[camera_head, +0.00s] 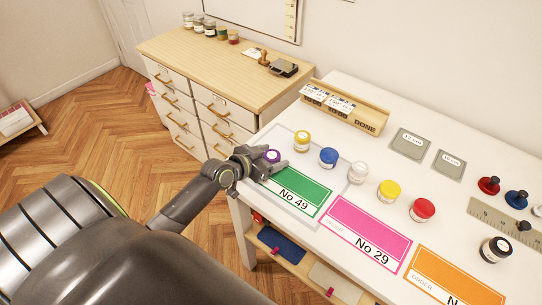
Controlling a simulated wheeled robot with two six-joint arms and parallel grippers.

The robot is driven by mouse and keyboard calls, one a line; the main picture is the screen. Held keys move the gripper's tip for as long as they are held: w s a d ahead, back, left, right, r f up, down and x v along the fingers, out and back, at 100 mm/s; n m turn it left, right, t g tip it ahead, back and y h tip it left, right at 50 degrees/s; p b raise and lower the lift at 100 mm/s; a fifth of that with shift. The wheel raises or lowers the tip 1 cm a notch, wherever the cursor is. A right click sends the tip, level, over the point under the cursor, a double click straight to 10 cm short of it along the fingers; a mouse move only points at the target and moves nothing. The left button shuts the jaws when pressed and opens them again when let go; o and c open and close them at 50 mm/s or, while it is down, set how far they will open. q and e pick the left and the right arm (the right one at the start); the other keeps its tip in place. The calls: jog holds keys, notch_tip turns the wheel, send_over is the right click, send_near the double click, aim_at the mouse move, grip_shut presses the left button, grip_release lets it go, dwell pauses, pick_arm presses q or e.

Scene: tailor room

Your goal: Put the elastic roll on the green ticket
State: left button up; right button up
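The green ticket (303,194), marked No 49, lies at the left end of the white table. My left gripper (266,160) is over the ticket's far left corner. A small round piece with a purple top (272,155) shows at its fingertips. Whether the fingers grip it, and whether it touches the ticket, I cannot tell. A white roll (358,172) stands behind the pink ticket, among several small pieces with coloured tops. Which piece is the elastic roll is not clear from its look. My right gripper is not in view.
Yellow-topped (302,140) and blue-topped (328,157) pieces stand just behind the green ticket. Pink (366,232) and orange (445,280) tickets lie to the right. A wooden box (344,112) stands at the back. A drawer cabinet (200,62) is at the back left.

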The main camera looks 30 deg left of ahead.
pick_arm(q)
jog(key=shift+r, duration=0.2)
jog(key=shift+s+a, duration=0.1)
jog(key=shift+s, duration=0.15)
jog(key=v, duration=1)
jog(key=shift+s+b, duration=0.15)
jog(key=shift+b, duration=0.15)
jog(key=shift+s+a+r, duration=0.15)
jog(key=shift+s+r, duration=0.1)
jog(key=shift+s, duration=0.35)
